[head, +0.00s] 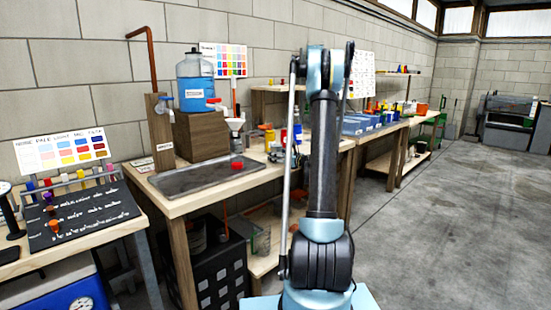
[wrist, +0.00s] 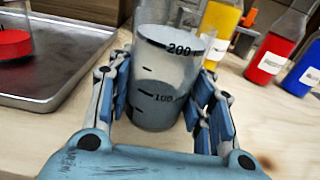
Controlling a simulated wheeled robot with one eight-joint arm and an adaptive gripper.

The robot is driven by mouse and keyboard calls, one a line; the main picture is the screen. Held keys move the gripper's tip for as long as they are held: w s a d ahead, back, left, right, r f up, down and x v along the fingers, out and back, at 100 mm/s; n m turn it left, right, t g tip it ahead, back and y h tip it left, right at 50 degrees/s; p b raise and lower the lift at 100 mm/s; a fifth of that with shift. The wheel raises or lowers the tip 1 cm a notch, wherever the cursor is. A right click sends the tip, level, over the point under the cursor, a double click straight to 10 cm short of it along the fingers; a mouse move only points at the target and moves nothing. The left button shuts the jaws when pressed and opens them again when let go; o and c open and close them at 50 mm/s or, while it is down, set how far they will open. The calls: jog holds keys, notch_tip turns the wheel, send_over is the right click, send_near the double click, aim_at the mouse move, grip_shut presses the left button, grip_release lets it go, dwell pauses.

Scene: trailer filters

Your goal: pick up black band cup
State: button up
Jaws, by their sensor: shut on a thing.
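A grey, see-through cup (wrist: 168,72) with black marks and the numbers 200 and 100 stands upright in the middle of the wrist view. My gripper (wrist: 166,100) has its blue-padded fingers on both sides of the cup, shut on it. The cup's lower part is partly hidden by my gripper. I cannot tell whether its base touches the wooden bench (wrist: 85,165). No separate black band is clear on it. In the head view my arm hides most of the gripper area.
A metal tray (wrist: 62,52) holding a clear vessel with red contents (wrist: 14,44) lies left of the cup. A yellow bottle (wrist: 220,18), a red bottle (wrist: 272,52) and a blue bottle (wrist: 304,70) stand close behind and right. Open floor (head: 430,220) lies right of the benches.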

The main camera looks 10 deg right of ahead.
jog(key=shift+r, duration=0.2)
jog(key=shift+r, duration=1.15)
jog(key=shift+c, duration=1.4)
notch_tip(320, 180, up, 7)
jog(key=shift+r, duration=0.15)
jog(key=shift+s, duration=0.1)
